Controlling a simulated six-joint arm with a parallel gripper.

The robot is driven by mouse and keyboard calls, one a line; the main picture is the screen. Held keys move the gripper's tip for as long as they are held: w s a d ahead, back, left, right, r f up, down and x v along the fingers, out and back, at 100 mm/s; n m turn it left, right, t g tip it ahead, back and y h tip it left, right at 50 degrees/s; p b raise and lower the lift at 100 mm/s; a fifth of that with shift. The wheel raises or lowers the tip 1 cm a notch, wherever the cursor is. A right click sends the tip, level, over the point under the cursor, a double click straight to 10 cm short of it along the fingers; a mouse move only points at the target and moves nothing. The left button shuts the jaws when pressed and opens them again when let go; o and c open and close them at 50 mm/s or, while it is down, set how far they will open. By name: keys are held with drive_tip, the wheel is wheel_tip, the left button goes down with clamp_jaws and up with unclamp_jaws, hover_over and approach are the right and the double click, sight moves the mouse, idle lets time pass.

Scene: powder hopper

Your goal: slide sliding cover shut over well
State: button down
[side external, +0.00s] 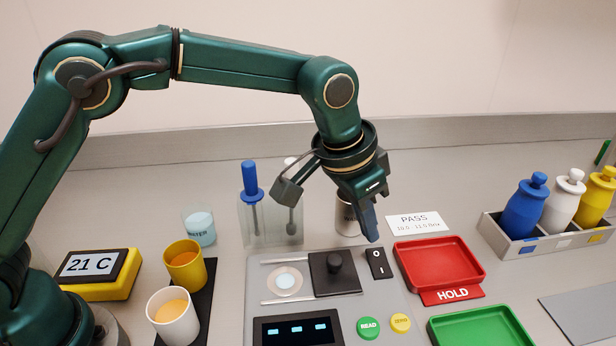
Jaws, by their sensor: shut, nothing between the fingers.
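The sliding cover (334,278) is a dark square plate with a black knob (334,261) on top. It sits on the grey instrument panel, between two pale rails. The well (286,282) is a round, light recess just left of the cover, and it is uncovered. My gripper (371,236) is shut and empty, pointing down. In the picture its tips are to the upper right of the cover's knob, just above the black rocker switch (378,264). I cannot tell its exact height above the panel.
A red tray (438,262) marked HOLD and a green tray (482,328) lie to the right. Green READ (368,328) and yellow ZERO (400,323) buttons and a display (297,329) are in front. A metal cup (347,214) and a clear rack (270,222) stand behind. Two cups stand left.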

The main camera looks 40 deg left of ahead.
sight(354, 264)
drive_tip(key=x, duration=0.3)
drive_tip(key=shift+f, duration=0.15)
drive_tip(key=shift+s+a, duration=0.1)
drive_tip(key=shift+s, duration=0.05)
drive_tip(key=shift+s+a, duration=0.4)
drive_tip(key=shift+s, duration=0.4)
drive_tip(key=shift+s+a, duration=0.45)
drive_tip(key=shift+s, duration=0.35)
drive_tip(key=s+a, duration=0.5)
drive_tip(key=shift+s+a, duration=0.35)
drive_tip(key=shift+f, duration=0.1)
